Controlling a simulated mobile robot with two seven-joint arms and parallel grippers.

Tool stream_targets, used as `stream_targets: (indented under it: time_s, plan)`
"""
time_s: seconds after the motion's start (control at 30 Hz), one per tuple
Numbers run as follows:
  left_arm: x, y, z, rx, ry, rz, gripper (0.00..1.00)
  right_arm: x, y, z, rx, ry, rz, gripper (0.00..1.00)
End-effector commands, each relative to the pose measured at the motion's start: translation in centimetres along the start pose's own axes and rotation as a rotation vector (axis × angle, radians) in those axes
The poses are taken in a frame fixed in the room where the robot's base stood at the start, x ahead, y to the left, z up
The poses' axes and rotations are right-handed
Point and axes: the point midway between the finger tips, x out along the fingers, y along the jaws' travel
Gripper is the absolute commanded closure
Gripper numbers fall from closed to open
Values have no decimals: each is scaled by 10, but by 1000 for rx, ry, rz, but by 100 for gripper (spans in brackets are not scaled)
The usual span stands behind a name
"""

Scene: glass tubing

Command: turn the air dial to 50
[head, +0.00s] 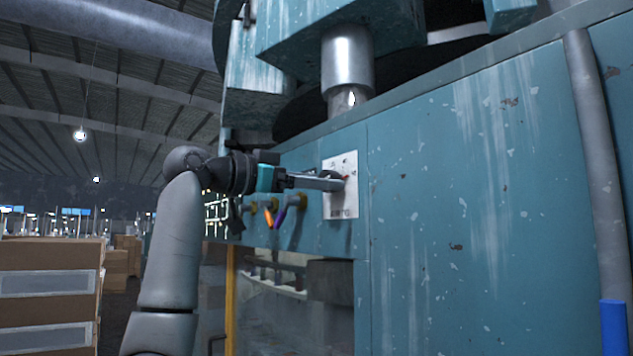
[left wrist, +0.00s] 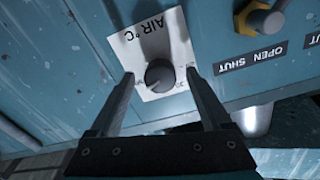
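The air dial (left wrist: 159,75) is a dark round knob on a white plate (left wrist: 125,44) marked AIR °C, which shows upside down in the left wrist view. Small scale marks ring the knob, too small to read surely. In the head view the plate (head: 342,205) is fixed on the teal machine front, and the gripper partly hides the knob. My left gripper (left wrist: 160,76) is open, one finger on each side of the knob, with gaps showing between. It reaches the plate from the left in the head view (head: 335,182). My right gripper is not in view.
Valve handles, one orange (head: 268,219) and one purple (head: 281,216), stick out left of the plate. An OPEN SHUT label (left wrist: 250,58) and brass fitting (left wrist: 252,17) sit beside the dial. A grey pipe (head: 598,170) runs down the right. Cardboard boxes (head: 48,262) stand left.

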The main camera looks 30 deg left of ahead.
Motion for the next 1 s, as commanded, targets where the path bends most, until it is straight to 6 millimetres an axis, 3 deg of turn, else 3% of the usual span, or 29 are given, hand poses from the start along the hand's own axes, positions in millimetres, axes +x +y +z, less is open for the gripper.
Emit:
stream_targets:
  time_s: [0.23,0.37,0.8,1.0]
  plan:
    - [-3,0,0,-1,3,-1,19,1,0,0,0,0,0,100]
    - [-18,-1,1,0,3,-4,19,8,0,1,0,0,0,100]
    - [-118,0,1,0,3,-4,19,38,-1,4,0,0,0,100]
    - [-145,0,0,0,1,-3,19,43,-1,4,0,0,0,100]
